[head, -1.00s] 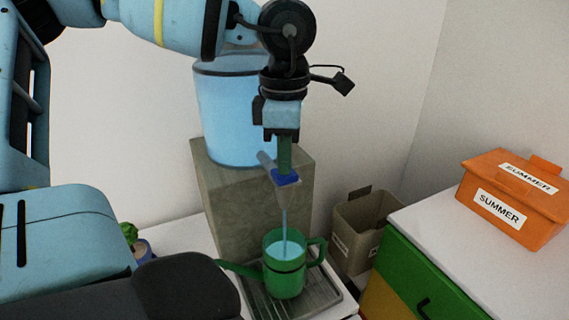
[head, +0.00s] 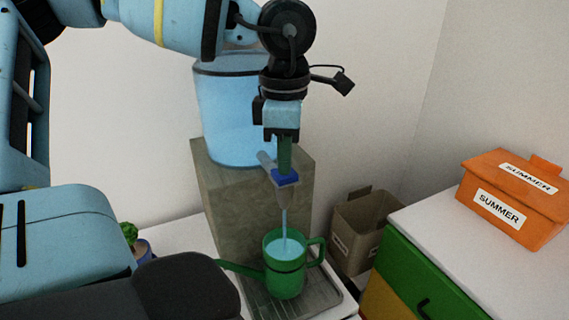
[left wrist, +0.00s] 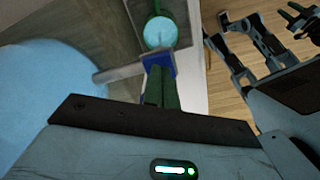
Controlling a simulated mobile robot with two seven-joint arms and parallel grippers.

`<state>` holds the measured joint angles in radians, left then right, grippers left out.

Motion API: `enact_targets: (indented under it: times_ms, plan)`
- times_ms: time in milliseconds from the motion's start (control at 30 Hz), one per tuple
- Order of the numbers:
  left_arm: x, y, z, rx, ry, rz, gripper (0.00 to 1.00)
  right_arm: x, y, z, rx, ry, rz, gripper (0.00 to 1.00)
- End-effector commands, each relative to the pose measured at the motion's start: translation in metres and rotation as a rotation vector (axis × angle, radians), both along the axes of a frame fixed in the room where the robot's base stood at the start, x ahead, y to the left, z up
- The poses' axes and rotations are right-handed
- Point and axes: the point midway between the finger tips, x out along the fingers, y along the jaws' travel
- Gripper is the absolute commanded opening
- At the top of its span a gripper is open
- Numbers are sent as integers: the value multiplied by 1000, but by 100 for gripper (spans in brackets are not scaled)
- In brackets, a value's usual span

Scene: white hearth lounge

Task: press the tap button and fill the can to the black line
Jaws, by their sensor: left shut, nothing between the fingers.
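The green can (head: 284,284) stands upright on the drip tray, its spout to the left and handle to the right. A black line (head: 287,269) runs around its outside. The tap (head: 285,195) above it has a blue button (head: 285,178), and a stream of water (head: 284,218) falls into the can. Light blue water (head: 285,249) shows inside; I cannot tell its exact level against the line. My left gripper (head: 285,168) is shut and empty, pointing down with its tips on the button. The button (left wrist: 158,62) and can (left wrist: 160,12) also show in the left wrist view. My right gripper (left wrist: 294,14) is small there.
A blue water tank (head: 228,110) sits on a grey block (head: 225,200) behind the tap. The drip tray (head: 322,292) lies under the can. A grey-brown bin (head: 355,232), a green drawer unit (head: 415,270) and an orange SUMMER box (head: 505,205) are to the right. A potted plant (head: 131,236) is at left.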

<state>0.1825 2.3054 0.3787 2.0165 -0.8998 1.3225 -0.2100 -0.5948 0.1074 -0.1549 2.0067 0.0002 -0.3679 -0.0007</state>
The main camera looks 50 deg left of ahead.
Motion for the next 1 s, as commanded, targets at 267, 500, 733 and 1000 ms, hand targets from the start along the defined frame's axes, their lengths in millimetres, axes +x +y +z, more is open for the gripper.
enact_targets:
  times_ms: [267, 500, 733, 1000]
  plan:
    - [-2, 0, -4, -1, 11, 0, 0, 0, 0, -1, 0, 1, 0, 36]
    - [-1, 0, 25, 1, 1, 0, 0, 8, 0, 13, 0, -21, 1, 36]
    - [-1, 0, 63, 1, -1, 0, 0, 20, 0, 29, 0, -51, 0, 36]
    - [0, 0, 69, 0, 3, 0, 0, 21, 0, 32, 0, -55, 0, 36]
